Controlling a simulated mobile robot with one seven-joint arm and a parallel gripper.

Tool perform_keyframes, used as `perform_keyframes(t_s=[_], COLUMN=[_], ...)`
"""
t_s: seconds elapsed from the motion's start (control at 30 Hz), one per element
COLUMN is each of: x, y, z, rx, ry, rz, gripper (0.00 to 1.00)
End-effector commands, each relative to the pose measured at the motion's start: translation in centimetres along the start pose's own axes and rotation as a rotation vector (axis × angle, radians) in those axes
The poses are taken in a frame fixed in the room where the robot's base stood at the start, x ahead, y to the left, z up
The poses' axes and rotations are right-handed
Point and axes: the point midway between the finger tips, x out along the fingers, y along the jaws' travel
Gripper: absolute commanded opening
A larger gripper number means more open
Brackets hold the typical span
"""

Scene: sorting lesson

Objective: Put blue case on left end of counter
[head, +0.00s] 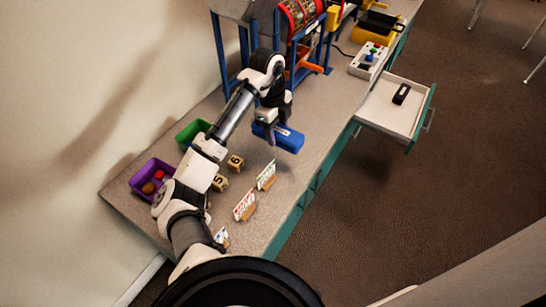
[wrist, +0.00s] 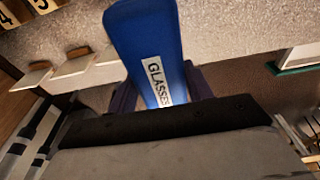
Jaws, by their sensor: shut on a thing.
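The blue case (head: 284,137) is a long rounded box held above the counter (head: 318,125) in the head view. My gripper (head: 266,118) is shut on it. In the wrist view the blue case (wrist: 146,45) fills the upper middle and bears a white label reading "GLASSES". My gripper's dark fingers (wrist: 162,92) show on both sides of it. The left end of the counter (head: 122,196) lies near the purple bin, at the lower left of the head view. My arm hides part of the counter there.
A purple bin (head: 139,182) with small balls and a green bin (head: 186,134) stand along the wall side. Wooden number blocks (head: 235,163) and card holders (head: 267,176) stand near the arm. A drawer (head: 385,115) is open with a black object (head: 402,94) inside. A blue-framed machine (head: 327,50) stands behind.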

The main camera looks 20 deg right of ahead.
Motion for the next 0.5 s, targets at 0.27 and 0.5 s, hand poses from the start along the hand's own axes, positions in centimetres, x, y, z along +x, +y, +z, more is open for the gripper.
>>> perform_keyframes(t_s=[0.27, 0.5], x=[7.0, 9.2], y=[0.0, 0.0], z=[0.8, 1.4], rx=[0.000, -0.001], ry=[0.006, 0.000], rz=[0.001, -0.001], gripper=[0.26, 0.26])
